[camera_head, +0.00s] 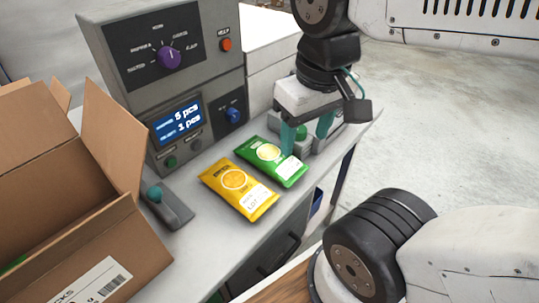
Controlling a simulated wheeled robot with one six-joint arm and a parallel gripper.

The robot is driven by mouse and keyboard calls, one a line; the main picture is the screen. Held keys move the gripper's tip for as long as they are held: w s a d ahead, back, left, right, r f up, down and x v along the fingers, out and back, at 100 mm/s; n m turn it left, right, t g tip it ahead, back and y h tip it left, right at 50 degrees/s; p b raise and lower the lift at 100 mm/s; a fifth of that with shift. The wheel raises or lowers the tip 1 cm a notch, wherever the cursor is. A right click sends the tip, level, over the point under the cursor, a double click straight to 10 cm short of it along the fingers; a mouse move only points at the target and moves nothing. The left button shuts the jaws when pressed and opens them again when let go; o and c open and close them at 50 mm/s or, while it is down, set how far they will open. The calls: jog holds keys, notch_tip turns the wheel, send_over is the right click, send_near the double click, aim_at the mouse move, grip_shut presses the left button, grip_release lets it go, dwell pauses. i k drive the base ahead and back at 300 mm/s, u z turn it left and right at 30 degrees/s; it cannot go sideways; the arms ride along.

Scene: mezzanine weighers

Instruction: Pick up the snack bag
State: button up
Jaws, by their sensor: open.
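Two snack bags lie flat side by side on the grey counter. The yellow bag (239,190) is nearer the front, and the green bag (270,160) is just behind and to the right of it. My gripper (308,140) points down at the right end of the green bag, with its teal fingers apart. The left finger overlaps the green bag in the picture; whether it touches the bag I cannot tell. Nothing shows between the fingers except part of a machine behind.
An open cardboard box (75,235) fills the left. A grey control cabinet (172,75) with knobs and a display stands behind the bags. A grey device with a teal knob (167,207) lies left of them. The counter front (225,240) is clear.

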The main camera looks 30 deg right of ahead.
aim_at(266, 156)
jog(key=z, duration=0.05)
jog(key=k, duration=0.5)
jog(key=z, duration=1.25)
jog(key=k, duration=1.05)
jog(key=u, duration=1.15)
jog(key=i, duration=0.5)
